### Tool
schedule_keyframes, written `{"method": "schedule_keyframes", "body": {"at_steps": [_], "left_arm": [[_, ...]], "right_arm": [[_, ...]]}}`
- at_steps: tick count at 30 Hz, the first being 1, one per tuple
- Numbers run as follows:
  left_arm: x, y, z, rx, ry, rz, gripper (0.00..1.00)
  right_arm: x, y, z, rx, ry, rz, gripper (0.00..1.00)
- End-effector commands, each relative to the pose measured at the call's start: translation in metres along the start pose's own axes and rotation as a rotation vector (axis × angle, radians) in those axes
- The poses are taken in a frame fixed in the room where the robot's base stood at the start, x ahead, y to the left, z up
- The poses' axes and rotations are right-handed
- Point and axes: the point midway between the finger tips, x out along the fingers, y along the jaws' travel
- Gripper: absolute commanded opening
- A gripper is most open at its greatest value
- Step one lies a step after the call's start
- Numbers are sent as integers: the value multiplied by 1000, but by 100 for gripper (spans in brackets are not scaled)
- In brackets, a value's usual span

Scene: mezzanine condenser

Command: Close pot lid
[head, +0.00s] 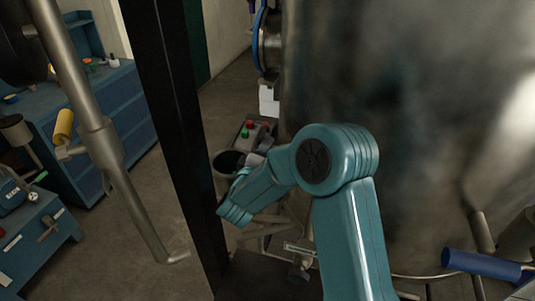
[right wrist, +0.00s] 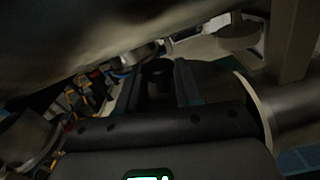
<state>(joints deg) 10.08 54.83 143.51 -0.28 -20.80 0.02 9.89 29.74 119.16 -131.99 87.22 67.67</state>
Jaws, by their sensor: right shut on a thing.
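My right arm reaches in teal across the middle of the head view, with its wrist bent down to the left. My right gripper (head: 243,174) is beside a round vessel with a dark opening (head: 228,161), which looks like the pot. A grey rounded piece (head: 254,160) shows at its right rim; I cannot tell if it is the lid. In the right wrist view my right gripper (right wrist: 158,88) has its fingers on both sides of a dark round piece (right wrist: 157,72) and is shut on it. My left gripper is out of view.
A large metal tank (head: 410,110) fills the right side. A black post (head: 170,110) and a grey pipe (head: 90,120) stand to the left. A box with red and green buttons (head: 250,129) is behind the pot. Blue cabinets (head: 125,105) stand at the far left.

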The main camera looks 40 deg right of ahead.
Motion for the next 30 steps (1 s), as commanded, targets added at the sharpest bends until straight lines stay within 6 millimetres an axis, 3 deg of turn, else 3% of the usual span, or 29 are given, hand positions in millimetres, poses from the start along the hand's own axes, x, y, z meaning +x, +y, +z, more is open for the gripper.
{"method": "schedule_keyframes", "body": {"at_steps": [1,6,17,18,20,30], "left_arm": [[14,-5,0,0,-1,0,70],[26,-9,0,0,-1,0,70],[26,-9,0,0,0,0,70],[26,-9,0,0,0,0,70],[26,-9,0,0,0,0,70],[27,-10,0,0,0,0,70]], "right_arm": [[-1,-6,-3,-32,1,2,0],[0,-2,-14,-144,1,0,0],[0,2,-18,-181,3,-4,0],[0,2,-18,-181,3,-4,38],[0,2,-18,-181,3,-4,58],[0,3,-18,-178,1,-1,60]]}}
